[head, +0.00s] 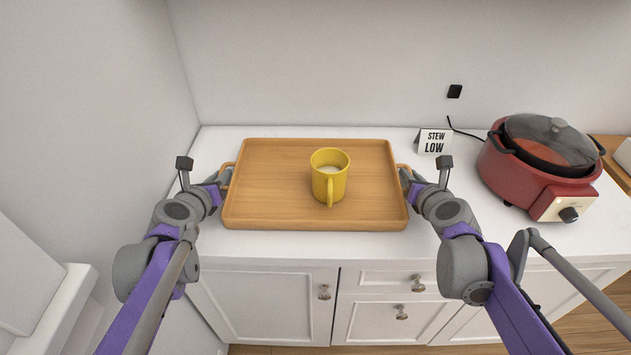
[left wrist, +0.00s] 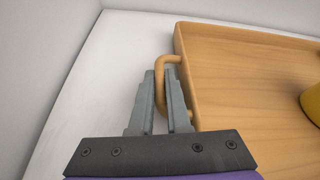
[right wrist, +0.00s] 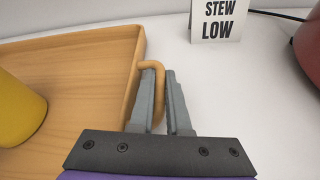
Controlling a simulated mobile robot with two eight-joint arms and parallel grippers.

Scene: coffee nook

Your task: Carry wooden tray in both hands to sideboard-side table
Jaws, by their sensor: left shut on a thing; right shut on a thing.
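The wooden tray (head: 265,190) is over the white countertop in the head view, level, with a handle on each short side. I cannot tell whether it rests on the counter or is slightly above it. A yellow mug (head: 329,177) with pale liquid stands upright on it, right of its middle. My left gripper (head: 224,178) is shut on the tray's left handle, also seen in the left wrist view (left wrist: 168,75). My right gripper (head: 404,174) is shut on the right handle, which shows in the right wrist view (right wrist: 154,68).
A red slow cooker (head: 537,167) with a glass lid stands on the counter (head: 440,225) at the right. A "STEW LOW" card (head: 433,141) stands behind the tray's right corner. Walls close off the left and back. White drawers and doors are below.

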